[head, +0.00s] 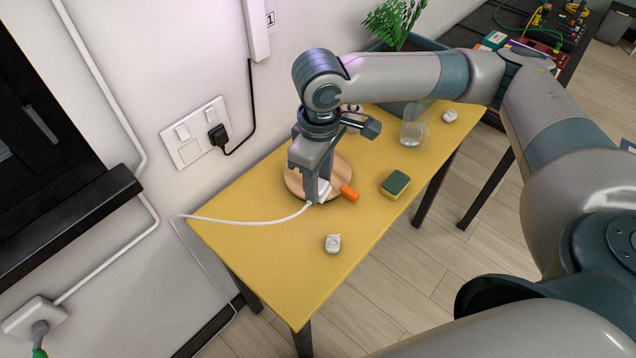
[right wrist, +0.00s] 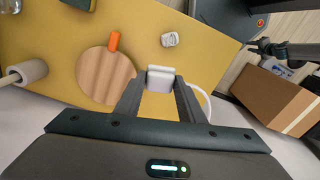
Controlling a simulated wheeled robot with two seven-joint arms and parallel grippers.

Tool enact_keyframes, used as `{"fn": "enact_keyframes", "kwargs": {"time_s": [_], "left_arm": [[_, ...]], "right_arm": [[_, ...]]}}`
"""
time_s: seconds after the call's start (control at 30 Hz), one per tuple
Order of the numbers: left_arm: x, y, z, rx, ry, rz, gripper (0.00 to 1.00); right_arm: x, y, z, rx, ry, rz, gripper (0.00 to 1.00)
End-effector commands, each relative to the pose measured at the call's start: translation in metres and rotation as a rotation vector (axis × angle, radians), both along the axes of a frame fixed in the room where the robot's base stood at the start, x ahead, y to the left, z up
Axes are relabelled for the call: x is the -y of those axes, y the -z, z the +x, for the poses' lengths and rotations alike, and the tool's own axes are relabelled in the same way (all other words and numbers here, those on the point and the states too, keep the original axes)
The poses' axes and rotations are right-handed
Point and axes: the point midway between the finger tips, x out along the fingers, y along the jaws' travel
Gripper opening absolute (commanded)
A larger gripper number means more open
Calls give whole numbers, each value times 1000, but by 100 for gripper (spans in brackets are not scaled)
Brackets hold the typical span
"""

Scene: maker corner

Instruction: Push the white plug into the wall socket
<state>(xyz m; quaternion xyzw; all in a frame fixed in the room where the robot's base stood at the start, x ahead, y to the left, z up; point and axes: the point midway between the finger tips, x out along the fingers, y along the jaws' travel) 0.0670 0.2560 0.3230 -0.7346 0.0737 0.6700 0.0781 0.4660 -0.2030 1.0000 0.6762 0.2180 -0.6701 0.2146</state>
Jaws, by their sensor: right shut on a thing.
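The white plug (head: 324,190) is held between the fingertips of my right gripper (head: 316,196), low over the yellow table beside the wooden round. It also shows between the fingers in the right wrist view (right wrist: 160,79). A white cord (head: 240,221) runs from it leftward across the table edge to the wall. The double wall socket (head: 186,153) is on the wall at the upper left of the gripper, apart from it. Its right outlet holds a black plug (head: 218,135); its left outlet looks empty.
On the yellow table (head: 250,255) are a wooden round (head: 297,185) with an orange handle (head: 349,193), a sponge (head: 395,184), a glass (head: 412,131) and small white objects (head: 332,243). A box (right wrist: 275,97) shows in the wrist view.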

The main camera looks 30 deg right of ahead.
Motion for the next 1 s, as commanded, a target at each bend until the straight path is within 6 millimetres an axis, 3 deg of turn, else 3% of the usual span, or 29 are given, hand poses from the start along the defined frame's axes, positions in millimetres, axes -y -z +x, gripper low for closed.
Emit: {"fn": "enact_keyframes", "kwargs": {"time_s": [0.2, 0.4, 1.0], "left_arm": [[0, 2, 0, 0, 0, 0, 31], [0, 2, 0, 0, 0, 0, 31], [0, 3, 0, 0, 0, 0, 31]], "right_arm": [[0, -10, -3, -2, 262, -2, 16], [0, -15, -6, -5, 416, -3, 16], [1, -22, -9, -9, 626, -5, 16]]}}
